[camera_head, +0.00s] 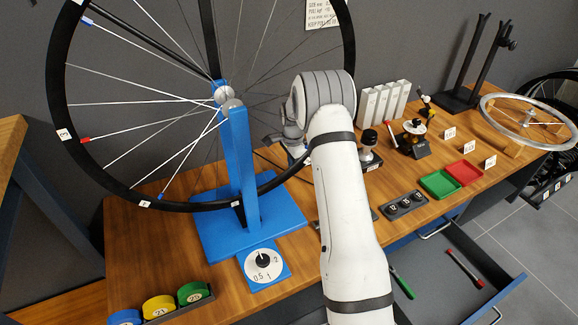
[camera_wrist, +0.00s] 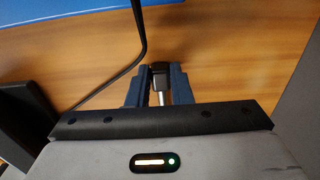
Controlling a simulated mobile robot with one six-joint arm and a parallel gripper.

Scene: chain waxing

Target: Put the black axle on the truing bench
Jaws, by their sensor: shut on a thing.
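My gripper (camera_wrist: 158,72) is shut on a small piece with a black end and a silver shaft, which looks like the black axle (camera_wrist: 160,69). In the wrist view it is between the two dark blue fingers, above the brown wooden top. In the head view the fingers and the piece are not clearly visible behind my arm and the wheel. The wooden truing bench (camera_head: 135,262) carries a blue stand (camera_head: 241,170) that holds a large spoked wheel (camera_head: 62,110). A blue surface shows along the top of the wrist view (camera_wrist: 60,8).
A thin bent black rod (camera_wrist: 142,40) passes close left of my fingers. A dial (camera_head: 263,265) and tape rolls (camera_head: 158,306) sit at the front. Green (camera_head: 440,184) and red (camera_head: 463,172) trays stand to the right. A drawer (camera_head: 455,270) with tools is open below.

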